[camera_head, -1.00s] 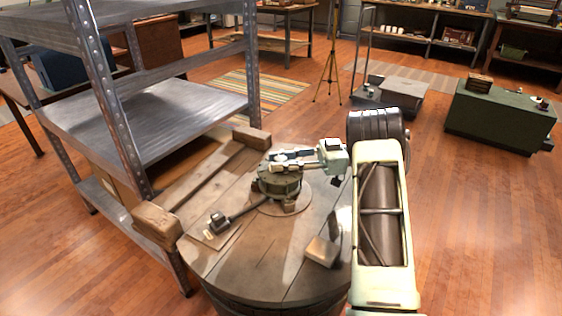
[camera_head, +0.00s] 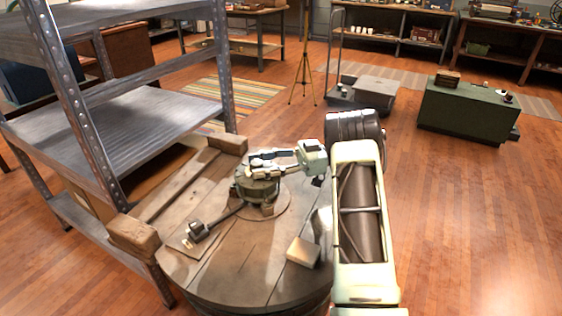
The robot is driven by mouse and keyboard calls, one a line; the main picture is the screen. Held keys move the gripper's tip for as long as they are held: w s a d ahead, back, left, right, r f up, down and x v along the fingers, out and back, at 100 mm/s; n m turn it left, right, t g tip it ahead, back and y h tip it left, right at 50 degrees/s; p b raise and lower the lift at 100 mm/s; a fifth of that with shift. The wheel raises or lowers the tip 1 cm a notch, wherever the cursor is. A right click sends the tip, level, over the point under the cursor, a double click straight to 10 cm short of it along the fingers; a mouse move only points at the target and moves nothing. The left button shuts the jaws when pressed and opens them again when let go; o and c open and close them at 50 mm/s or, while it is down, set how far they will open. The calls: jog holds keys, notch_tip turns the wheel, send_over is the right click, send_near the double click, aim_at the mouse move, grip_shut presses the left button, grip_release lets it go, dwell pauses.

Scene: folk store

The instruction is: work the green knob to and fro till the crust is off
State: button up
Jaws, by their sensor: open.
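A squat, drum-shaped green piece (camera_head: 258,188), which looks like the green knob, stands near the middle of a round wooden table top (camera_head: 220,265). A dark rod with a dark block (camera_head: 197,230) at its end reaches from it toward the lower left. My gripper (camera_head: 256,165) comes in from the right, its fingers open and level at the top of the green piece. From this view I cannot tell whether the fingers touch it or sit around it. The fingers partly hide its top. I cannot make out any crust.
A small tan block (camera_head: 303,251) lies on the table top at the right, beside my arm. A wooden frame with end blocks (camera_head: 132,235) lies along the left side. A metal shelf rack (camera_head: 120,120) stands close at the left. The floor at the right is open.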

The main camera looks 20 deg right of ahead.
jog(key=d, duration=1)
jog(key=shift+s+d, duration=0.3)
jog(key=shift+d, duration=0.1)
jog(key=s+a+m+t+h+p, duration=0.45)
jog(key=s+m+t+h, duration=0.2)
jog(key=m+t, duration=0.4)
jog(key=w+a, duration=0.2)
jog(key=w+a+n+t+b, duration=0.1)
jog(key=w+a, duration=0.1)
jog(key=a, duration=0.1)
jog(key=w+a+t, duration=0.1)
jog(key=w+a, duration=0.1)
jog(key=w, duration=0.1)
jog(key=shift+w+a+r+b, duration=0.1)
jog(key=shift+a+r+b, duration=0.1)
jog(key=shift+r+b, duration=0.1)
grip_shut()
